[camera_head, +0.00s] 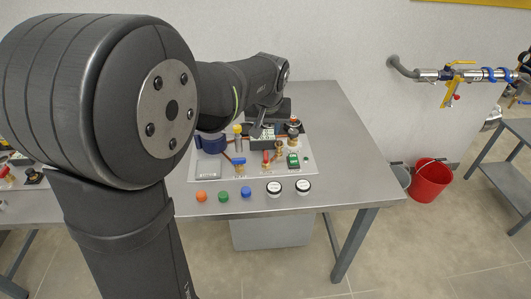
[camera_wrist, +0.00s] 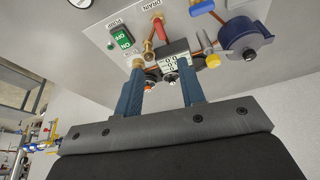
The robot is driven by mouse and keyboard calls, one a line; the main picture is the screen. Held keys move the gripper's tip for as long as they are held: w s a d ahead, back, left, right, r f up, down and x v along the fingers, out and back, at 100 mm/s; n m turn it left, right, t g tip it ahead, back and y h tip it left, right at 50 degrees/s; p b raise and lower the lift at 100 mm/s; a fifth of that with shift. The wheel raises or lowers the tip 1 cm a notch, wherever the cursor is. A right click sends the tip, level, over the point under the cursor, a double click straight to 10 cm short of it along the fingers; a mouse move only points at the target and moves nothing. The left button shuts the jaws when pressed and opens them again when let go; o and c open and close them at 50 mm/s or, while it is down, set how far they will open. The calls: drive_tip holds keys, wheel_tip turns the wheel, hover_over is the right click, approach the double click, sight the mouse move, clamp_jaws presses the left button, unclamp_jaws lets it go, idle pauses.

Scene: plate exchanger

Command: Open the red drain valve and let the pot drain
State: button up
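The red drain valve (camera_wrist: 158,27) has a short red handle beside the DRAIN label in the wrist view. It also shows near the middle of the panel in the head view (camera_head: 266,157). The dark blue pot (camera_wrist: 245,38) is at the right in the wrist view, and at the panel's back left in the head view (camera_head: 209,144). My gripper (camera_wrist: 161,72) has its two blue fingers spread with nothing held between them. The fingers point toward the panel, with the red handle beyond the tips and apart from them. In the head view my arm hides most of the gripper.
A small display box (camera_wrist: 174,58) and brass fittings lie just beyond my fingertips. A green ON/OFF pump switch (camera_wrist: 122,40) and a blue-handled valve (camera_head: 240,164) are near the drain valve. Coloured buttons and white round lids line the table front (camera_head: 350,190). A red bucket (camera_head: 430,182) stands on the floor.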

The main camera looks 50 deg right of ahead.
sight(266, 155)
drive_tip(key=shift+n, duration=0.4)
drive_tip(key=x, duration=1.6)
clamp_jaws()
